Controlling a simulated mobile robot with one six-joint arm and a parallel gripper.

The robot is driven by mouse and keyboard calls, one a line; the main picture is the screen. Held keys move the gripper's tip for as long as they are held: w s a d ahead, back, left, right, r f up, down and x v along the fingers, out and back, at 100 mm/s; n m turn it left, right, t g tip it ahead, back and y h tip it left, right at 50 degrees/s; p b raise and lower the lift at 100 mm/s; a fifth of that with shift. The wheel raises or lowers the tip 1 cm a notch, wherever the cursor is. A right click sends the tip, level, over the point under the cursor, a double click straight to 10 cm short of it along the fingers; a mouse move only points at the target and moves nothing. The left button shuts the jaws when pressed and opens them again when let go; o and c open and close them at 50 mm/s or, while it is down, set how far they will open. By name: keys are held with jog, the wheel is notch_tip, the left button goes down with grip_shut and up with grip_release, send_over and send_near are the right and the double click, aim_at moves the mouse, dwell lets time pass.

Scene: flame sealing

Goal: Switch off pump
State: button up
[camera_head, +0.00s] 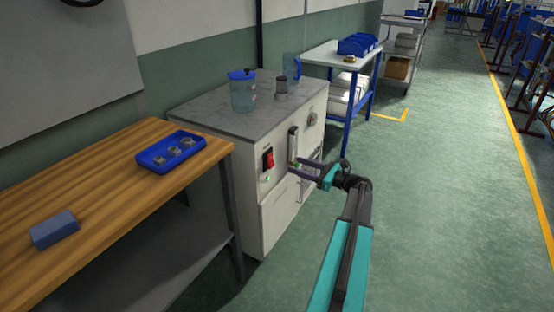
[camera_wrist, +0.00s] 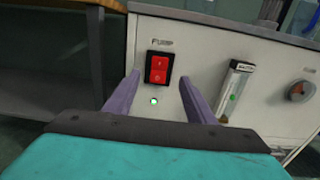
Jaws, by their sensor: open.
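The pump switch is a red rocker in a black frame (camera_wrist: 159,68) under the label PUMP, on the front panel of a white cabinet. It also shows in the head view (camera_head: 268,159). A small light (camera_wrist: 154,100) sits below the switch and shows greenish. My gripper (camera_wrist: 163,82) is open and empty, with its two purple fingers pointing at the panel on either side below the switch. In the head view my gripper (camera_head: 294,168) is at the cabinet front, right of the switch. I cannot tell whether a finger touches the panel.
A flow meter (camera_wrist: 234,90) with a green float and a round knob (camera_wrist: 301,90) are right of the switch. On the cabinet top (camera_head: 215,110) stand a blue-lidded jug (camera_head: 242,95) and other vessels. A wooden table (camera_head: 90,190) with a blue tray (camera_head: 150,158) is at left. Floor at right is clear.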

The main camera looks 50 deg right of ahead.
aim_at(271, 156)
jog(key=x, duration=1.1)
